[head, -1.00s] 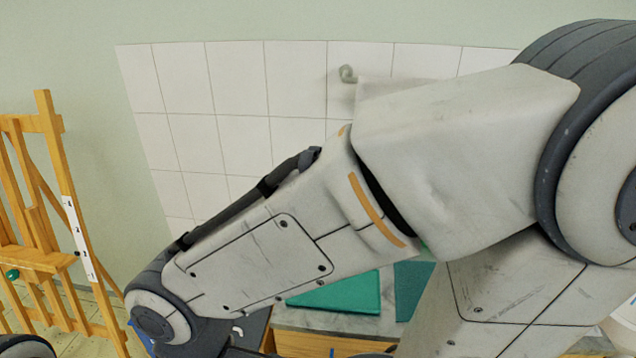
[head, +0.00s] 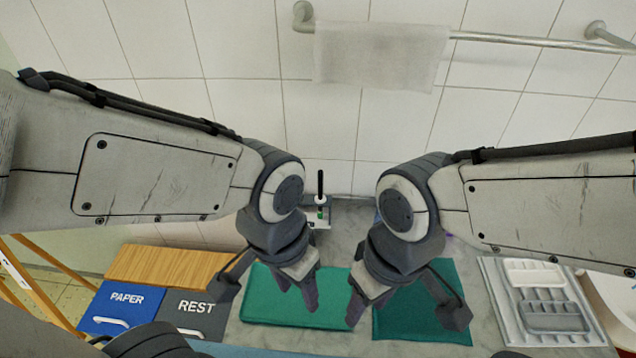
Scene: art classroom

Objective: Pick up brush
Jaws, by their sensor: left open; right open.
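A slim upright item with a black handle and a green band, which looks like the brush (head: 320,188), stands at the back of the counter by the tiled wall. It is in or against a small grey and white holder (head: 318,220); its lower end is not clear. My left gripper (head: 298,295) is open and empty, in front of it and slightly left, above the left green mat (head: 255,305). My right gripper (head: 360,302) is open and empty, to the right, between the two mats. Neither gripper touches the brush.
A second green mat (head: 400,325) lies right. A grey tray with compartments (head: 500,300) is further right, beside a white basin (head: 605,300). A wooden board (head: 170,265) and bins marked PAPER (head: 120,310) and REST (head: 195,325) are left. A towel (head: 380,50) hangs on a rail above.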

